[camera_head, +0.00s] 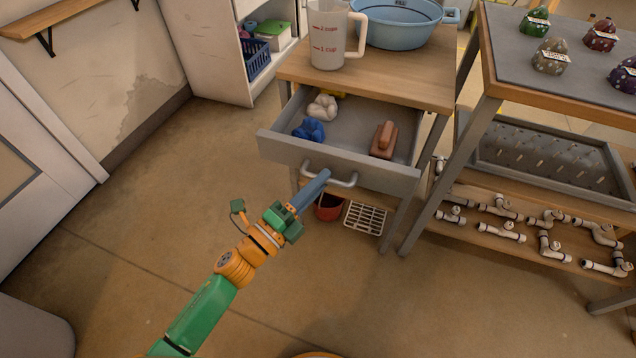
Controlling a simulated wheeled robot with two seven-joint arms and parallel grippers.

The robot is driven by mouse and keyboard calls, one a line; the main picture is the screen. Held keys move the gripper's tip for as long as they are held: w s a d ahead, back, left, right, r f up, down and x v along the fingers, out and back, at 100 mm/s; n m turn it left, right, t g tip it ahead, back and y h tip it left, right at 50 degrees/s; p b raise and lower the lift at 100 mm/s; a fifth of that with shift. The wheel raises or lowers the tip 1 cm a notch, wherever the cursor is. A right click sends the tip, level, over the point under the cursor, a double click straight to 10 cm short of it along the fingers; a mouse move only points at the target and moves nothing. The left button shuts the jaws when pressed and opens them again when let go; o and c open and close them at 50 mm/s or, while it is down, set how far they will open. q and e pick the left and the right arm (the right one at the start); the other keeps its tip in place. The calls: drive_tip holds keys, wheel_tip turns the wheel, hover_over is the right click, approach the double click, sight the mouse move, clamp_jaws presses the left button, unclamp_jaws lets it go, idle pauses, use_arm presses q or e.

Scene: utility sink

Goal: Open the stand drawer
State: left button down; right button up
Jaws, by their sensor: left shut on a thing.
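The stand (290,67) has a wooden top and a grey drawer (275,149) that is pulled out, with its inside in view. A blue thing (309,130), a white thing (322,107) and a brown brush-like thing (384,139) lie in the drawer. A metal bar handle (345,183) is on the drawer front. My left gripper (318,180) is shut on the left part of the handle. Its fingers hide that part of the handle. My right gripper is not in view.
A measuring cup (326,40) and a blue basin (398,25) stand on the stand. A red bucket (328,208) and a white rack (365,218) are below the drawer. A table with pipe fittings on its shelf (470,221) stands at right. The floor (140,230) at left is clear.

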use_arm(q)
drive_tip(key=c, duration=0.8)
unclamp_jaws()
drive_tip(key=shift+c, duration=0.2)
drive_tip(key=v, duration=0.7)
